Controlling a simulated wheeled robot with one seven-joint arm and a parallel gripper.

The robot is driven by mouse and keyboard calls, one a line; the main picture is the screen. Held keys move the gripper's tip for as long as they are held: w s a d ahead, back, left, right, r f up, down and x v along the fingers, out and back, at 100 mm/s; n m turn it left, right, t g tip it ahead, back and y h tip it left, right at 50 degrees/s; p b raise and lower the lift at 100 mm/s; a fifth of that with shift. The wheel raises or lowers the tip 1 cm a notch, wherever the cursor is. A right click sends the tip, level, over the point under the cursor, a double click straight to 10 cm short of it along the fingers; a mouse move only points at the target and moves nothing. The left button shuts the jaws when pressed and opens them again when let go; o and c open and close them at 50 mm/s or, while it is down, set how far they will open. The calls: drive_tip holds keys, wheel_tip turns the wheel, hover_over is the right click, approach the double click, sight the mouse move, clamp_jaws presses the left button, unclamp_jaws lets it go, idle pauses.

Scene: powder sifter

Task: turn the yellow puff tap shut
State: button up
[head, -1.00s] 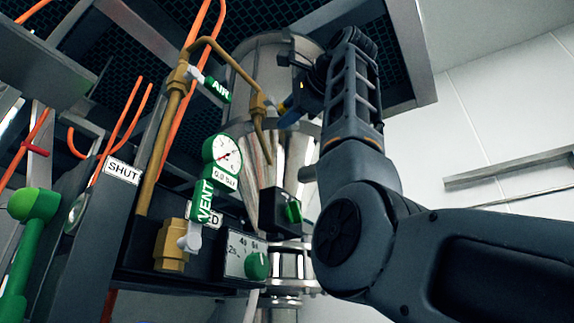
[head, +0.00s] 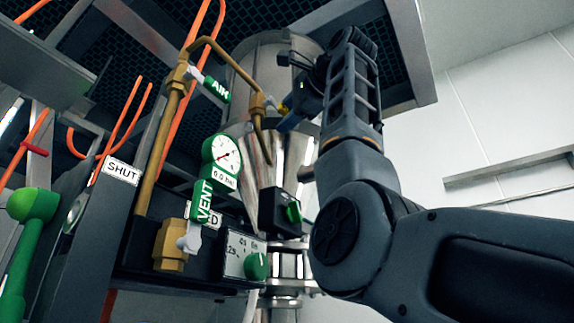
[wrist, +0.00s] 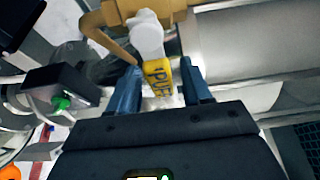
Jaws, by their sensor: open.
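The yellow puff tap's handle (wrist: 158,76), marked PUFF, hangs from a white stem (wrist: 147,35) on a brass valve body in the wrist view. My gripper (wrist: 159,68) is open, with one blue finger on each side of the handle.
The green AIR tap (head: 217,89) is left of my gripper on the same brass pipe. Below are the gauge (head: 222,156), the green VENT tap (head: 204,201) and a black box with a green knob (head: 293,211). The steel vessel (head: 262,62) stands close behind.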

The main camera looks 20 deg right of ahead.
drive_tip(key=b+v, duration=0.2)
drive_tip(key=v, duration=0.5)
drive_tip(key=shift+s+b, duration=0.35)
drive_tip(key=shift+s, duration=0.05)
drive_tip(key=shift+d, duration=0.1)
